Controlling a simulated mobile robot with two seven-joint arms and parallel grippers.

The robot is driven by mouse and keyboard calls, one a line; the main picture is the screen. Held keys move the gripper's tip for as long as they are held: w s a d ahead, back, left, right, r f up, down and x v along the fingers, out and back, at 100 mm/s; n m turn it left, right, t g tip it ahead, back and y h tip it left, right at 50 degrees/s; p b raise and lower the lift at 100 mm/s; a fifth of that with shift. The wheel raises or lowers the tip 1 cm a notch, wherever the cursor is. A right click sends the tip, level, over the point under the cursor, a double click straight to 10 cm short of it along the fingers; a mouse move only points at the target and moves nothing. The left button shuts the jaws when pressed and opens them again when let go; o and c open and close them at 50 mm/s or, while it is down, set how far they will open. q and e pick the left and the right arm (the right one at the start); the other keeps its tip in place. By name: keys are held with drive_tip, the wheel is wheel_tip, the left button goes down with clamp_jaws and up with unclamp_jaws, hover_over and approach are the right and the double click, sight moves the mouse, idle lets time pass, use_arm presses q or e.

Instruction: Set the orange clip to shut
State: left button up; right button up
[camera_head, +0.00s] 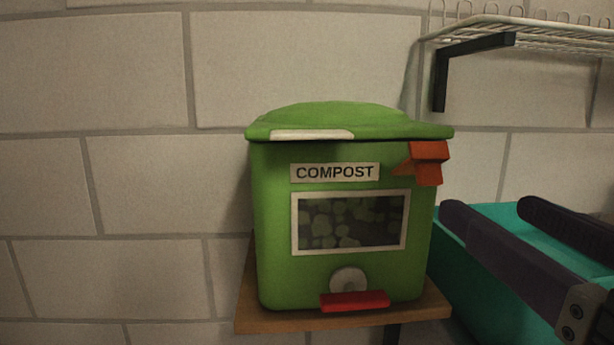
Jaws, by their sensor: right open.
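The orange clip (429,153) sits at the upper right of the green compost bin (275,235), just under the lid's edge, with a small point sticking out to its left. I cannot tell for certain whether it is latched. The bin's green lid (345,117) rests on top. My right gripper (490,206) comes in from the right, its two dark fingers apart with nothing between them. It appears to the right of the clip and lower in the picture, apart from it. My left gripper is out of view.
The bin stands on a wooden shelf (280,321), with a red piece (355,301) low on its front. A teal container (457,250) is at the right, partly behind my gripper. A wire rack (530,32) on a black bracket hangs at upper right. The left side is bare wall.

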sight(431, 176)
drive_tip(key=w+p, duration=0.1)
drive_tip(key=w, duration=0.7)
drive_tip(key=shift+w+a, duration=0.1)
drive_tip(key=shift+w, duration=0.3)
clamp_jaws()
